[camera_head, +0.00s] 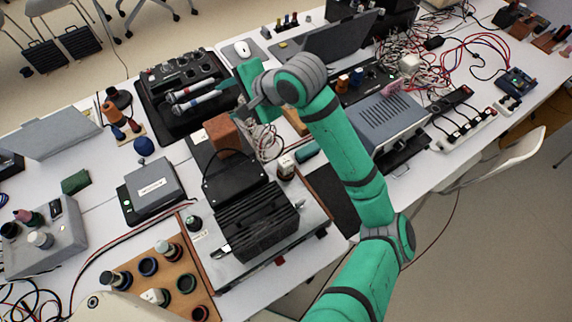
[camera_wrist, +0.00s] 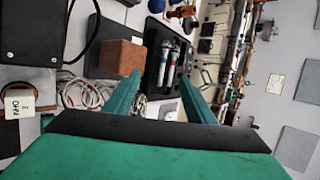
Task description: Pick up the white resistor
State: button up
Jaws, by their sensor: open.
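My gripper (camera_head: 247,88) is open, above the table near the back middle in the head view. In the wrist view its two green fingers are spread with nothing between them (camera_wrist: 160,80). I cannot clearly pick out a white resistor.
A brown block (camera_head: 222,133) stands close to my gripper. Looped cables (camera_head: 267,142) lie beside it. A black finned device (camera_head: 255,222), a grey box (camera_head: 154,188) and a wooden board with knobs (camera_head: 172,270) crowd the front. A grey instrument (camera_head: 388,122) stands right of my arm.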

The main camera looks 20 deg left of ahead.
jog(key=s+d+f+g+h, duration=0.2)
jog(key=d+f+h, duration=0.3)
jog(key=d, duration=0.3)
jog(key=m+h, duration=0.2)
jog(key=h, duration=0.2)
send_over(286, 160)
jog(key=shift+f+g, duration=0.3)
jog(key=shift+f, duration=0.6)
jog(key=shift+d+f, duration=0.2)
jog(key=shift+f, duration=0.15)
jog(key=f, duration=1)
jog(key=shift+a, duration=0.2)
jog(key=shift+c, duration=0.3)
jog(key=c, duration=1.1)
